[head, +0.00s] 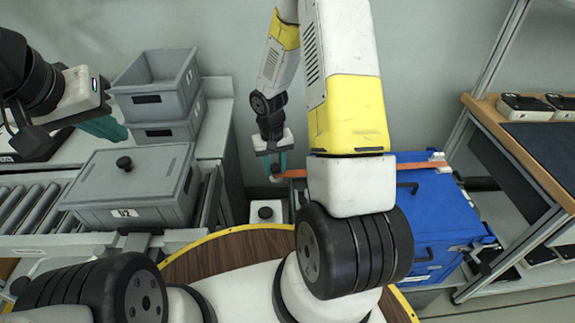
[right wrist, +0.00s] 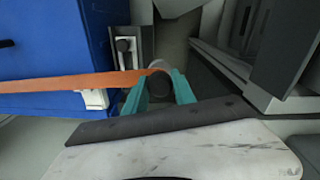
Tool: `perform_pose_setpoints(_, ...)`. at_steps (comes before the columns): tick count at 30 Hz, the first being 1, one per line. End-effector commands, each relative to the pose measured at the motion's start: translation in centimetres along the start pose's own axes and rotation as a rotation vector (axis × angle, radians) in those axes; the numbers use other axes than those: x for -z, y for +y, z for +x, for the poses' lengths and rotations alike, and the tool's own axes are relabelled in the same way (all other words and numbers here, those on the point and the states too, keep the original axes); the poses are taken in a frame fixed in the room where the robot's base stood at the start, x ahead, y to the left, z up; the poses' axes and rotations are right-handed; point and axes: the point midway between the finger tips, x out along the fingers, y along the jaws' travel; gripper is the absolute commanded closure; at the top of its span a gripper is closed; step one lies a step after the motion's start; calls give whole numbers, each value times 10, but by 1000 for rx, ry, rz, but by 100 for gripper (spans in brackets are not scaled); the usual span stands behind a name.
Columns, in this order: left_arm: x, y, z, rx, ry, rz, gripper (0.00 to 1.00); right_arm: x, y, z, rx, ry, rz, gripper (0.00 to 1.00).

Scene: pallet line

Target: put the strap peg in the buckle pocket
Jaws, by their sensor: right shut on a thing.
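The orange strap (head: 345,169) runs across the top of the blue case, from a white fitting (head: 437,157) at its right end to my right gripper (head: 275,165). In the right wrist view the strap (right wrist: 80,83) comes in from the left and ends at the dark round strap peg (right wrist: 161,84). The teal fingers of my right gripper (right wrist: 160,88) are shut on the peg, beside the case's edge. I cannot identify the buckle pocket for certain; a white fitting (right wrist: 95,98) sits at the case's edge under the strap. My left gripper (head: 105,127) is far left, its jaw gap not clear.
The blue case (head: 425,205) has dark handles. A pale block with a black knob (head: 265,211) stands below my right gripper. A grey lidded box (head: 130,185) sits on the roller conveyor (head: 25,205), with stacked grey crates (head: 155,98) behind. A wooden bench (head: 540,165) is at right.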

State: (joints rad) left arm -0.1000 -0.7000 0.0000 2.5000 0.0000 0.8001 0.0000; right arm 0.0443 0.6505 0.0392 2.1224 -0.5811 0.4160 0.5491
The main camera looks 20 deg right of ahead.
Motion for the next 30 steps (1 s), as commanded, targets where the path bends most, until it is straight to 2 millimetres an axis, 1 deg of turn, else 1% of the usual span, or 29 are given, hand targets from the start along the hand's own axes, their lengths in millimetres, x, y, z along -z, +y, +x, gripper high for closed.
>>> perform_pose_setpoints(1, 0, 0, 0, 0, 0, 0, 100, -1, 4, 10, 4, -5, 25, 100)
perform_pose_setpoints(5, 0, 0, 0, 0, 0, 0, 100, 6, 23, 30, 27, -15, 190, 100)
perform_pose_setpoints(9, 0, 0, 0, 0, 0, 0, 100, 20, 52, 44, 42, -23, 467, 100)
perform_pose_setpoints(12, 0, 0, 0, 0, 0, 0, 100, 33, 73, 45, 39, -23, 666, 100)
perform_pose_setpoints(15, 0, 0, 0, 0, 0, 0, 100, 44, 90, 40, 33, -25, 830, 100)
perform_pose_setpoints(18, 0, 0, 0, 0, 0, 0, 100, 53, 100, 33, 33, -27, 944, 100)
perform_pose_setpoints(20, 0, 0, 0, 0, 0, 0, 100, 56, 103, 32, 32, -29, 988, 100)
perform_pose_setpoints(22, 0, 0, 0, 0, 0, 0, 100, 57, 105, 38, 30, -33, 1012, 100)
perform_pose_setpoints(27, 0, 0, 0, 0, 0, 0, 100, 56, 104, 71, 30, -37, 1019, 100)
perform_pose_setpoints(30, 0, 0, 0, 0, 0, 0, 100, 56, 103, 85, 31, -35, 1016, 100)
